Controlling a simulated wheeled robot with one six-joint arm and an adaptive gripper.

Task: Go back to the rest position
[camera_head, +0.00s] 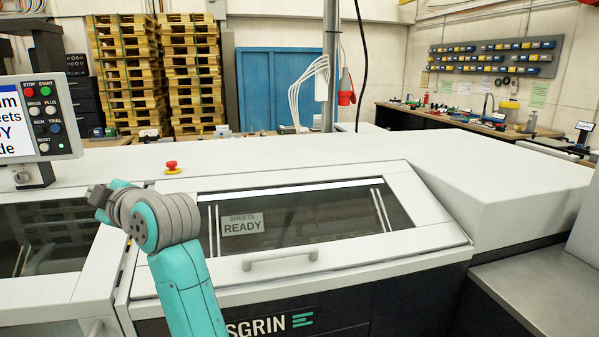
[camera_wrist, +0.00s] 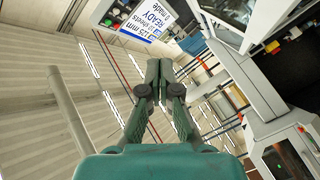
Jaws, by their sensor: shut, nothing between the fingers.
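My gripper (camera_wrist: 159,75) shows in the wrist view with its two green fingers together, shut and empty. It points up toward the ceiling, in free air, with nothing touching the fingers.
A control panel (camera_head: 42,118) with buttons and a screen stands at the left. A red emergency button (camera_head: 172,167) sits on the machine top. Pallet stacks (camera_head: 192,70), a blue door (camera_head: 265,90) and a workbench (camera_head: 455,120) with a bin rack (camera_head: 495,57) are at the back.

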